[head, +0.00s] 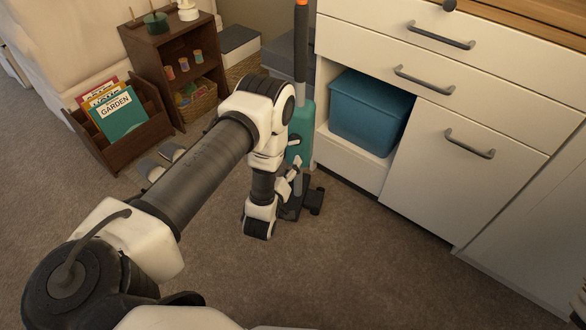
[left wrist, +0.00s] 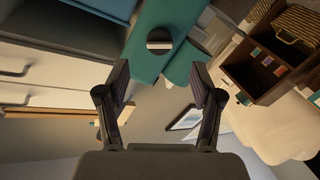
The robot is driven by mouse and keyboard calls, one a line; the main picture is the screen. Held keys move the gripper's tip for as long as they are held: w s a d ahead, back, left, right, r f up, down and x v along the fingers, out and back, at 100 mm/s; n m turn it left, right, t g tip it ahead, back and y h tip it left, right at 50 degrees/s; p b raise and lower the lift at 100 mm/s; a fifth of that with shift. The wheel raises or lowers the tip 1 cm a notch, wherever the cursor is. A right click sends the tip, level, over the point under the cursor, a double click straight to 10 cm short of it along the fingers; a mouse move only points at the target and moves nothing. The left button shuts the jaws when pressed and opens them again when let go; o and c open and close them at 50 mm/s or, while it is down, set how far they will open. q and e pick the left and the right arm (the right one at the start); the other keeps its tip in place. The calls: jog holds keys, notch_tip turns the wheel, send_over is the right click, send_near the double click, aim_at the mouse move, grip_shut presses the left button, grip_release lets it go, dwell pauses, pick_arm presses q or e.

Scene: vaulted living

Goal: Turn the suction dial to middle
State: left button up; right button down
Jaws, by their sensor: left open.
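A teal upright vacuum (head: 306,112) with a dark pole and an orange top stands beside the white cabinet in the head view. My left arm partly covers its lower body. In the left wrist view its teal body (left wrist: 145,70) carries a round dark suction dial (left wrist: 160,34) with a pale bar running across it. My left gripper (left wrist: 160,76) is open and empty. Its two fingers point toward the dial, one to each side, and seem short of it. In the head view the left gripper (head: 291,176) is small beside the vacuum. The dial is not clear there. My right gripper is not in view.
The white cabinet (head: 430,190) with grey handles stands right of the vacuum, a blue bin (head: 370,112) in its open bay. A brown shelf (head: 185,60), a book rack (head: 120,125) and grey shoes (head: 160,160) are at left. The front carpet (head: 330,260) is clear.

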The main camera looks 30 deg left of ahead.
aim_at(293, 143)
pick_arm(q)
jog(key=shift+t+y, duration=0.3)
jog(key=shift+t, duration=0.2)
jog(key=b+x, duration=0.2)
jog(key=x, duration=0.6)
jog(key=shift+a+f+b, duration=0.1)
jog(key=shift+a+b, duration=0.05)
jog(key=shift+b, duration=0.2)
jog(key=shift+w, duration=0.2)
jog(key=c, duration=1.1)
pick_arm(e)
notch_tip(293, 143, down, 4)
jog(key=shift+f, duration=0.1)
